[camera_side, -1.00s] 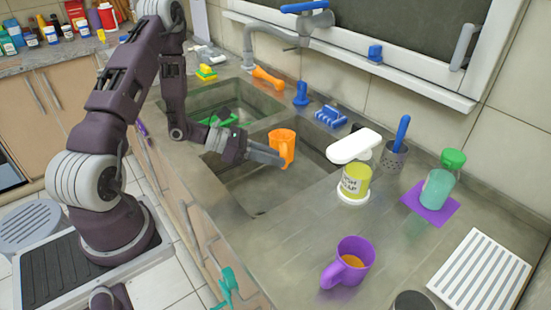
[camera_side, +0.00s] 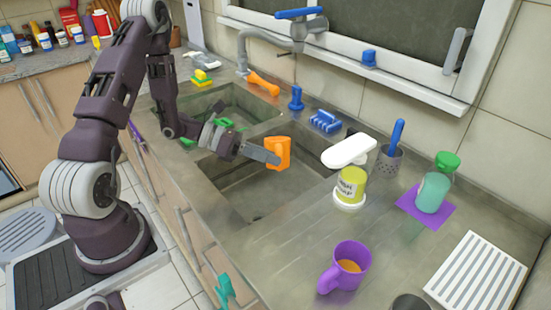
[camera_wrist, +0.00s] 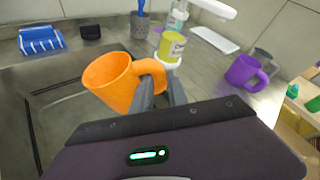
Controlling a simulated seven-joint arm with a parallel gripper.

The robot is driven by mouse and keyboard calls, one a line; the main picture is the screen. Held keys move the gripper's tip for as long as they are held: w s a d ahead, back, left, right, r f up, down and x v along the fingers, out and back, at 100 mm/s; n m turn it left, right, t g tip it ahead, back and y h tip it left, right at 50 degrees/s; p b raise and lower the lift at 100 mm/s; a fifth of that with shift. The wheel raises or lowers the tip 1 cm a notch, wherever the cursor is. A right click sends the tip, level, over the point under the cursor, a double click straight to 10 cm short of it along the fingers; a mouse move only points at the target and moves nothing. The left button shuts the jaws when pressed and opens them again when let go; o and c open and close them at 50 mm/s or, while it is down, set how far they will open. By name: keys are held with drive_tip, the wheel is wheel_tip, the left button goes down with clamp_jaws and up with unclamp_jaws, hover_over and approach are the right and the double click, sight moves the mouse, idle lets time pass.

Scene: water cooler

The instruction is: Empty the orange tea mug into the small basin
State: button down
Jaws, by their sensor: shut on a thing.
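The orange tea mug (camera_side: 277,153) is held in the air over the larger right-hand basin (camera_side: 235,192), near the divider. In the wrist view the orange mug (camera_wrist: 118,85) leans, its mouth toward the upper left. I cannot make out whether liquid is inside. My gripper (camera_side: 268,157) is shut on the mug's handle side; the wrist view shows the fingers (camera_wrist: 160,95) at the handle. The small basin (camera_side: 188,103) lies to the left of the divider, farther back, with a green object (camera_side: 222,123) in or at its near side.
The faucet (camera_side: 245,50) stands behind the basins. A yellow soap container (camera_side: 350,187), a white dispenser head (camera_side: 348,149) and a purple mug (camera_side: 348,266) with orange-brown liquid stand to the right. A blue rack (camera_side: 325,122) and blue stopper (camera_side: 296,98) line the back edge.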

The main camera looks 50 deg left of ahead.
sight(268, 142)
drive_tip(key=shift+w+a+r+n+h, duration=0.15)
drive_tip(key=shift+r+n+h, duration=0.25)
drive_tip(key=shift+r+n, duration=0.25)
drive_tip(key=shift+w+a+r+n+g+h, duration=0.15)
drive_tip(key=shift+a+r+n+g+h, duration=0.2)
drive_tip(key=shift+r+n+h, duration=0.35)
drive_tip(key=shift+f, duration=0.2)
drive_tip(key=shift+n, duration=0.25)
drive_tip(key=shift+w+a+r+n+h, duration=0.25)
drive_tip(key=shift+w+a+n+h, duration=0.2)
drive_tip(key=shift+n, duration=0.35)
drive_tip(key=shift+s, duration=0.1)
